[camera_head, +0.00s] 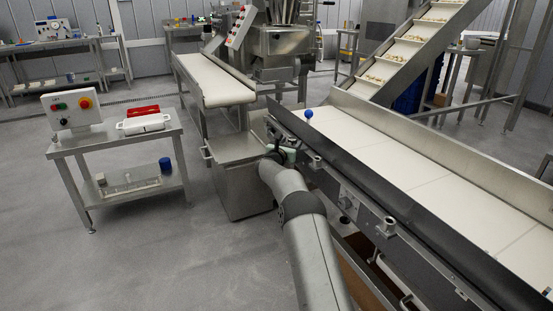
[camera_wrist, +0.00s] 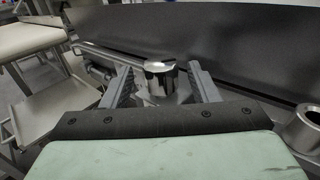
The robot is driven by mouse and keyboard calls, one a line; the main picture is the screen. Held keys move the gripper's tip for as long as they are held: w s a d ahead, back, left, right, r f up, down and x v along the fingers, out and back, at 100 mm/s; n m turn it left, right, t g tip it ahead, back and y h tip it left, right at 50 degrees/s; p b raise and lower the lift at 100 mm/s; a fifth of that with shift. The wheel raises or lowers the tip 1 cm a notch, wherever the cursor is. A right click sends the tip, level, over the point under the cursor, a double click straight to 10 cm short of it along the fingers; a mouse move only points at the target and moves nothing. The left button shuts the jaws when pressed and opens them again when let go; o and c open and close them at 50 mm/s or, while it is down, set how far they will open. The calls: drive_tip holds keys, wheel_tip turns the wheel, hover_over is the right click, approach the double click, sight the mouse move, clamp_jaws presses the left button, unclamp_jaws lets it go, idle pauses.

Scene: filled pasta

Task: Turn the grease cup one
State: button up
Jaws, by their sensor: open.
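A shiny round metal cup (camera_wrist: 160,76), which looks like the grease cup, stands in the wrist view between the two fingers of my gripper (camera_wrist: 163,88). The gripper is open, with one grey finger on each side of the cup. A gap shows at the left finger; at the right finger I cannot tell whether it touches. The cup's lower part is hidden behind the gripper's dark front edge. In the head view my gripper (camera_head: 284,154) is at the near side of the conveyor, small and partly hidden by my arm, and the cup cannot be made out there.
The conveyor's dark side wall (camera_wrist: 215,38) rises just behind the cup. A hollow round metal fitting (camera_wrist: 308,125) sits to the right. In the head view a similar fitting (camera_head: 388,226) is further along the rail. A steel bin (camera_head: 238,175) is left.

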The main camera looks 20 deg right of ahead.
drive_tip(key=p+v, duration=0.1)
drive_tip(key=v, duration=1.4)
drive_tip(key=shift+a, duration=0.1)
